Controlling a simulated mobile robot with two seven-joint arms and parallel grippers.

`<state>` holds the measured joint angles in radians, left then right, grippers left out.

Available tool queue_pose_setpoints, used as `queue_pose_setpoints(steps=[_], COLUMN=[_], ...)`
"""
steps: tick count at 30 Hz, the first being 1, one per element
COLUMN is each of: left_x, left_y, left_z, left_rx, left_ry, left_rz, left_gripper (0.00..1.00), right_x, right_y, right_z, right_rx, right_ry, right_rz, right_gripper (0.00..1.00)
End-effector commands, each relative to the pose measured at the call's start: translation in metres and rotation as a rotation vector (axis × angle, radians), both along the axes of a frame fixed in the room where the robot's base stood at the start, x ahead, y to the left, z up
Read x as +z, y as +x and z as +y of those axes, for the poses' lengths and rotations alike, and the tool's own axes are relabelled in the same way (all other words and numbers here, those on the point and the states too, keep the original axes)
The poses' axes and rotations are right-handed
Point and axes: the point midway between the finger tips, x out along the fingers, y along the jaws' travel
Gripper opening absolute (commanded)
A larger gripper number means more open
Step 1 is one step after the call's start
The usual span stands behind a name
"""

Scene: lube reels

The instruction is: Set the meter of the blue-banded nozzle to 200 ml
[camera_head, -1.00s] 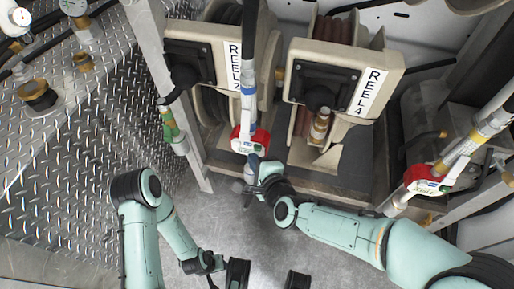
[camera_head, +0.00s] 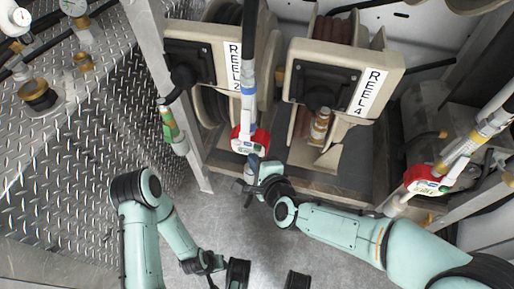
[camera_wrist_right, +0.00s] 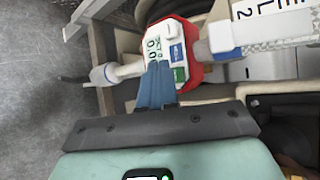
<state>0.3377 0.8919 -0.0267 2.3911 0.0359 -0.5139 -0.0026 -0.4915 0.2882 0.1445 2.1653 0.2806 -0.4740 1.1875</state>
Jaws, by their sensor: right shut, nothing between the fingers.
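The blue-banded nozzle hangs in the middle of the head view, with its blue band (camera_head: 249,91) above its red-framed meter (camera_head: 250,140). In the right wrist view the meter (camera_wrist_right: 190,38) shows a pale display reading about 0.00, partly covered. Beside the display are a blue button (camera_wrist_right: 177,53) and a green button (camera_wrist_right: 180,74). My right gripper (camera_head: 252,165) is shut and empty just below the meter. Its blue fingers (camera_wrist_right: 157,68) overlap the display's edge near both buttons; contact cannot be told. My left gripper (camera_head: 237,272) is low in the head view, its jaws unclear.
Reel 2 (camera_head: 205,62) and reel 4 (camera_head: 325,85) stand behind the nozzle. A yellow-banded nozzle with a red meter (camera_head: 428,180) hangs at right. A green-banded nozzle (camera_head: 170,124) is at left, by a post (camera_head: 150,45). Open floor (camera_head: 210,212) lies in front.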

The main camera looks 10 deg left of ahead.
Motion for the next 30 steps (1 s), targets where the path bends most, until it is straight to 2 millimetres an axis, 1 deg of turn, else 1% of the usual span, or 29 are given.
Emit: queue_pose_setpoints(steps=[14, 22, 30], left_x=[-0.0003, -0.0044, -0.0041], left_y=[0.0000, 0.0004, 0.0004], left_z=[0.0000, -0.0001, 0.0000], left_rx=[0.000, 0.000, 0.000], left_ry=[0.000, 0.000, 0.000], left_rz=[0.000, 0.001, 0.001], left_gripper=[0.45, 0.45, 0.45], right_x=[-0.0001, -0.0005, 0.0000], right_y=[0.0004, 0.0085, 0.0086], right_z=[-0.0001, -0.0003, -0.0002], right_rx=[0.000, -0.001, 0.000], right_ry=[0.000, 0.001, 0.000], right_rz=[0.000, 0.000, 0.000], right_gripper=[0.00, 0.00, 0.00])
